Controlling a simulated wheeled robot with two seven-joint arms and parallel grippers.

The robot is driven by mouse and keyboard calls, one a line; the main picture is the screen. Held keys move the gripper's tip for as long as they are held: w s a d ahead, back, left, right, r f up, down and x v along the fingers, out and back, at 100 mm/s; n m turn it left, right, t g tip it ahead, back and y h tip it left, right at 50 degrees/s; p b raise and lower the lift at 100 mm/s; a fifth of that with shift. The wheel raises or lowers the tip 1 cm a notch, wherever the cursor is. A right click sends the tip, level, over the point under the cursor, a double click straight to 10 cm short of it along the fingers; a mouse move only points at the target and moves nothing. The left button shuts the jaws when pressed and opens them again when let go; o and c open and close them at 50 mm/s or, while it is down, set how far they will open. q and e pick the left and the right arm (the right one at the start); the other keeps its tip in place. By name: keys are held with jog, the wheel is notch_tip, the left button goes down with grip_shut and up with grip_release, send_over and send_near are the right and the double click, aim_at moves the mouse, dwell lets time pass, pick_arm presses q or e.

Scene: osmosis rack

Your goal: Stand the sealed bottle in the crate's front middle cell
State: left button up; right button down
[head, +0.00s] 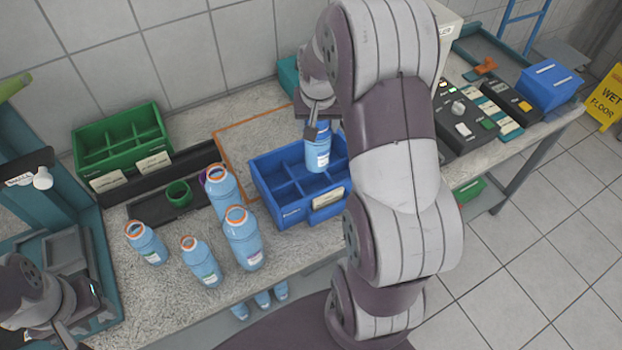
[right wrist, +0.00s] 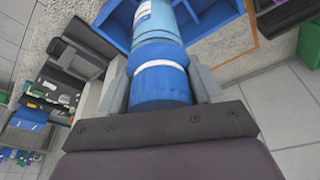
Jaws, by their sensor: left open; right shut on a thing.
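The sealed bottle (head: 317,155) is light blue with a white label and hangs roughly upright from my right gripper (head: 318,112). In the right wrist view, the right gripper (right wrist: 163,90) is shut on its dark blue cap (right wrist: 160,82). The blue crate (head: 268,196) stands on the bench with divided cells and a pale label on its front. The bottle is over the crate's right part; I cannot tell whether its base is inside a cell. The crate (right wrist: 206,24) also shows beyond the bottle. My left gripper (head: 82,322) is open at the lower left, away from the crate.
Several open blue bottles with orange rims (head: 243,240) stand left of the crate. A green crate (head: 122,140) and a green cup (head: 179,193) are farther left. A control box (head: 462,118) and a blue bin (head: 550,83) are at right. My right arm hides the bench beside the crate.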

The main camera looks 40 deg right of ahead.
aim_at(318, 164)
notch_tip(318, 164, down, 10)
jog(key=shift+w+d+r+p, duration=0.1)
jog(key=shift+p, duration=0.45)
notch_tip(318, 164, down, 4)
jog(key=shift+r, duration=0.1)
jog(key=shift+d+f, duration=0.1)
jog(key=shift+f, duration=0.25)
jog(key=shift+f+b, duration=0.15)
jog(key=shift+b, duration=0.2)
jog(key=shift+c, duration=0.9)
grip_release()
